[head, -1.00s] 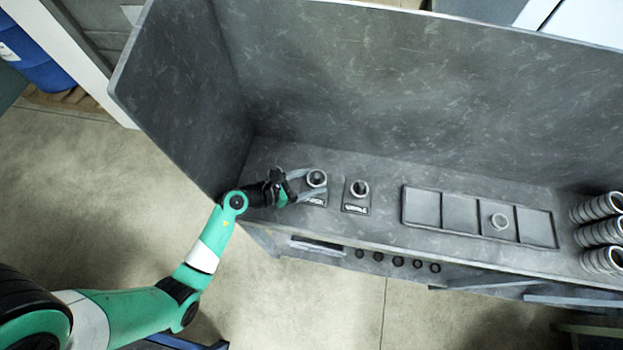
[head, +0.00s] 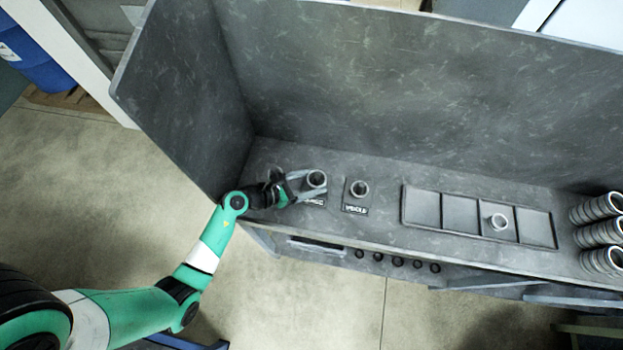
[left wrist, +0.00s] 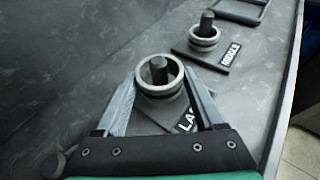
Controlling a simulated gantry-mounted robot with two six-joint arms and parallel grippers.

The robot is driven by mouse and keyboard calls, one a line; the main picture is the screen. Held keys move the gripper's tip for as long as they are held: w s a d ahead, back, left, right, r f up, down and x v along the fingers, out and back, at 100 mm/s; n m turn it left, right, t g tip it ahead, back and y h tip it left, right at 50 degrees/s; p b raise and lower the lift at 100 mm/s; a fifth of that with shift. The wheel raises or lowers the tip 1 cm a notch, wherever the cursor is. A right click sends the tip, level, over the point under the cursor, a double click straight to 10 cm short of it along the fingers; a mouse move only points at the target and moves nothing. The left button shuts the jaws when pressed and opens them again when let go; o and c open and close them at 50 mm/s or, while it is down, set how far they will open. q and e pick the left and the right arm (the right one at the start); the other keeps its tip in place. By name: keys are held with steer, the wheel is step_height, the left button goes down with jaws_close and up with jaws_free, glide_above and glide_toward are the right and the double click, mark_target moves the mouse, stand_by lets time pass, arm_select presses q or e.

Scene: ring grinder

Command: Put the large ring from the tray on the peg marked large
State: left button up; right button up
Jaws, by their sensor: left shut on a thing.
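The large ring (head: 316,187) is a grey metal ring at the left of the bench, held between the fingers of my left gripper (head: 318,182). In the left wrist view the ring (left wrist: 160,92) surrounds the top of a dark peg (left wrist: 158,68), and the peg's tip shows inside it. The label on this peg's plate (left wrist: 187,119) begins "LA"; the rest is hidden by a finger. I cannot tell how far down the peg the ring sits. The tray (head: 428,225) lies right of the pegs. My right gripper is not in view.
The peg marked middle (left wrist: 207,20) stands close by with a ring (left wrist: 204,42) around it. A smaller ring (head: 497,222) lies in the tray's third compartment from the left. Stacked rings (head: 598,208) stand at the right end. Tall walls close the bench's back and left.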

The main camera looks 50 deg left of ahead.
arm_select(q)
steer(key=shift+f+b, duration=0.3)
steer(key=shift+f, duration=0.15)
steer(key=o, duration=1.3)
steer(key=shift+p+v, duration=0.85)
steer(key=shift+v, duration=0.45)
steer(key=shift+p+v, duration=2)
steer(key=shift+v, duration=2.1)
steer(key=shift+s, duration=0.15)
